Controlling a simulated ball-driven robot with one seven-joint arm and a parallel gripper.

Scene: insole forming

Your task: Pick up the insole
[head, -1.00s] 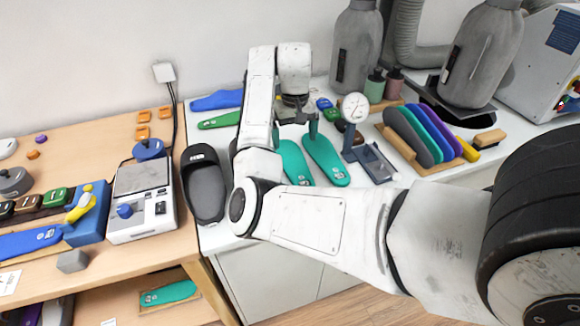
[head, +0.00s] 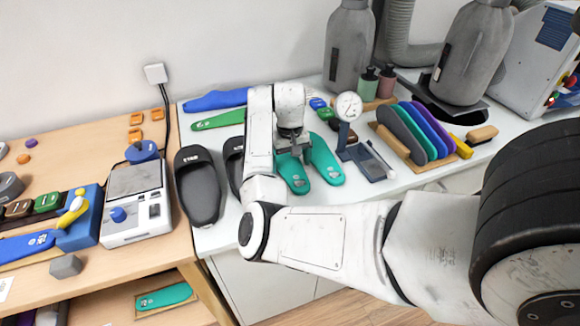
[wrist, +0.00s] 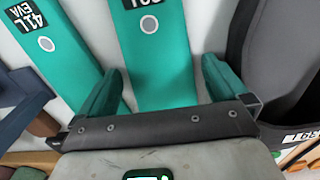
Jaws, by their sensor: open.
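Two teal insoles lie side by side on the white worktop, the left one (head: 294,180) and the right one (head: 325,160) in the head view. My gripper (head: 293,157) is open and empty over the left one. I cannot tell how far the fingertips are above the worktop. The other insole (wrist: 55,45), labelled 41L EVA, lies outside the left finger in the wrist view. My arm partly hides the area left of the insoles.
Dark sandals (head: 199,190) lie left of the insoles, one partly behind my arm. A dial gauge (head: 348,107) on a stand is to the right, beside a rack of coloured insoles (head: 412,130). Blue (head: 215,99) and green (head: 217,119) insoles lie at the back left.

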